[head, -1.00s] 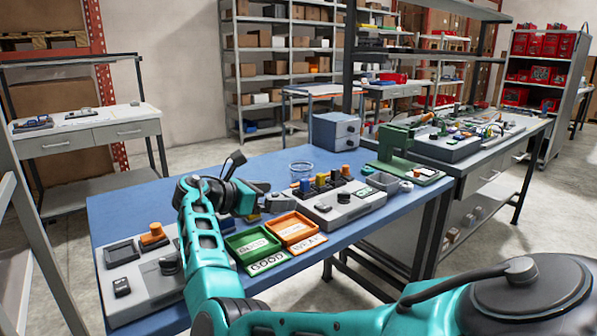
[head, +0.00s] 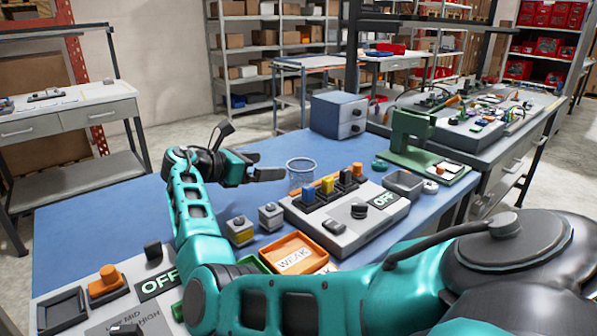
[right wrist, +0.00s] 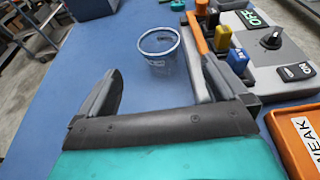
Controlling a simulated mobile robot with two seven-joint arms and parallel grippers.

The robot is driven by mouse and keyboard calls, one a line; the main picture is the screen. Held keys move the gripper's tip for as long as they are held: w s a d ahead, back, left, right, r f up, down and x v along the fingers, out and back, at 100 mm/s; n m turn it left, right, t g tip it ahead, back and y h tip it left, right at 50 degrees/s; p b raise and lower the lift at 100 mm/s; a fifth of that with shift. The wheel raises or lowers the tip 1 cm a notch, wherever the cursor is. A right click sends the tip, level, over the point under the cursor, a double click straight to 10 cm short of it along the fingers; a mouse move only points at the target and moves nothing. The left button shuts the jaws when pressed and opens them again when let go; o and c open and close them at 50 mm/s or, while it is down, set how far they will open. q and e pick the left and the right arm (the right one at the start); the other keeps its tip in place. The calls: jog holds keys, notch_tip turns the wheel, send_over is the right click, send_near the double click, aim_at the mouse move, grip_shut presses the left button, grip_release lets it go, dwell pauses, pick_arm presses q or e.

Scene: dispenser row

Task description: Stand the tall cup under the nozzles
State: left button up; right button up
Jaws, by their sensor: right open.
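A clear, see-through cup (head: 301,172) with a bluish rim stands upright on the blue table, behind the grey dispenser box (head: 350,212). The box carries a row of blue, yellow, black and orange blocks along an orange bar; I cannot make out the nozzles themselves. My right gripper (head: 272,166) is open and empty, low over the table just left of the cup. In the right wrist view the cup (right wrist: 159,48) shows ahead, beyond the gap between the open fingers (right wrist: 150,62), apart from them. My left gripper is not in view.
Two small grey blocks (head: 240,231) and an orange tray (head: 293,255) lie in front. A blue-grey drawer box (head: 338,115), a green stand (head: 408,137) and a grey bin (head: 404,184) are farther back and right. The table left of my gripper is clear.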

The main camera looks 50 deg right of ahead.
send_near(310, 165)
jog(key=shift+s+d+b, duration=0.3)
jog(key=shift+d+b, duration=0.05)
jog(key=shift+d, duration=0.5)
jog(key=x, duration=0.4)
jog(key=shift+d+f+b, duration=0.2)
jog(key=shift+f+b, duration=0.1)
jog(key=shift+b, duration=0.05)
jog(key=shift+s+d, duration=0.1)
jog(key=shift+d, duration=0.15)
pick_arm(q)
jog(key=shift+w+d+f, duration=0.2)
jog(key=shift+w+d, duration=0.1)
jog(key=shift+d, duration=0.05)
